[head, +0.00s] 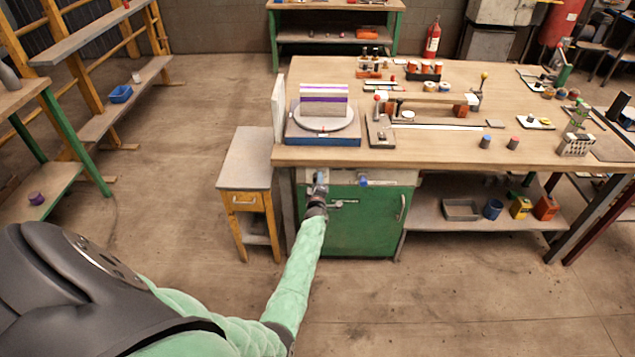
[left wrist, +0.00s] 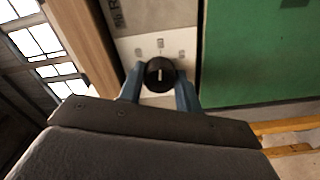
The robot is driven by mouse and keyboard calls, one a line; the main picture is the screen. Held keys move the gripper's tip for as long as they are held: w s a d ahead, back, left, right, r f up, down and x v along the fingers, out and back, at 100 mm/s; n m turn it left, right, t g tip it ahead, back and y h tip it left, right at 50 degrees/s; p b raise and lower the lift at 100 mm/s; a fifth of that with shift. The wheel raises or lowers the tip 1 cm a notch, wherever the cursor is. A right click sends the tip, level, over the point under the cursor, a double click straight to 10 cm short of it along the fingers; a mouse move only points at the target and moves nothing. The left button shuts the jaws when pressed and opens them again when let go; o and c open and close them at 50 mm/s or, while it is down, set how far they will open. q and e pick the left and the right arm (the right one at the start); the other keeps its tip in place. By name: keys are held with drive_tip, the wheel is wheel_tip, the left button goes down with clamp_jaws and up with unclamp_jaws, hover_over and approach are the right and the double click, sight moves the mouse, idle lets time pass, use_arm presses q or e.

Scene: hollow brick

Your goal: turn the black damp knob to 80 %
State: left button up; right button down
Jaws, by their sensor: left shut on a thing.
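The black damp knob (left wrist: 160,74) sits on a pale panel (left wrist: 185,47) in the left wrist view. It is round, with a white pointer line that stands about upright in that view. Small marks surround it on the panel, too small to read. My left gripper (left wrist: 160,85) has its two blue fingers on either side of the knob, shut on it. In the head view my left gripper (head: 320,185) is at the front of the workbench, and it hides the knob there. My right gripper is not in view.
A green cabinet (head: 365,225) with handles is below the panel. A blue knob or lever (head: 363,181) is on the panel to the right of my gripper. The workbench top (head: 440,152) overhangs above. A small yellow-legged table (head: 248,160) stands close on the left.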

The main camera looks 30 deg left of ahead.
use_arm(q)
drive_tip(key=shift+d+f, duration=0.1)
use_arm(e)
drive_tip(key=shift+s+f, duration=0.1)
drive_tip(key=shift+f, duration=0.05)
use_arm(q)
drive_tip(key=o, duration=0.8)
drive_tip(key=shift+o, duration=1)
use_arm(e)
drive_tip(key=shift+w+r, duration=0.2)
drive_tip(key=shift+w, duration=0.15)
use_arm(q)
drive_tip(key=b+v, duration=0.1)
drive_tip(key=v, duration=0.6)
drive_tip(key=shift+s+b, duration=0.35)
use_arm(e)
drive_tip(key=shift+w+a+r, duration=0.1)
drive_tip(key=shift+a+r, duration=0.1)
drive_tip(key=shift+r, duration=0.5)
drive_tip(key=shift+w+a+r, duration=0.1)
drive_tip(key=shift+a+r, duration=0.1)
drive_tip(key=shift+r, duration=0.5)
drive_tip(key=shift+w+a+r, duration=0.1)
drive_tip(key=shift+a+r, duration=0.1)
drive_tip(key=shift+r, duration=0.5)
use_arm(q)
drive_tip(key=shift+d, duration=0.15)
